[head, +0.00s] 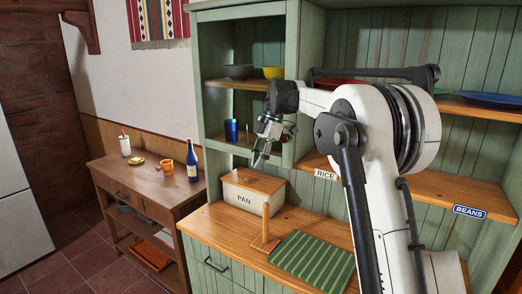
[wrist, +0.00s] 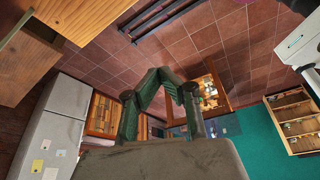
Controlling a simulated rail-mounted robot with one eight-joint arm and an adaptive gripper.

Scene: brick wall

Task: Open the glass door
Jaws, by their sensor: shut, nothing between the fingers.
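The green cabinet's upper left section (head: 206,75) is the framed compartment where the glass door appears to be. The glass itself is hard to make out, and I cannot tell whether the door is closed or ajar. Bowls and a blue glass show inside. My gripper (head: 259,163) points down in front of this section's lower right part, above the bread box marked PAN (head: 243,199). Its fingers meet at the tips and are empty in the wrist view (wrist: 160,73). I cannot tell whether it touches the door frame. My arm hides part of the cabinet to the right.
A wooden holder (head: 266,232) and a green striped cloth (head: 312,262) are on the counter below. A side table (head: 140,178) at left bears a wine bottle (head: 192,160) and an orange mug (head: 166,167). Open shelves with RICE and BEANS labels are at right.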

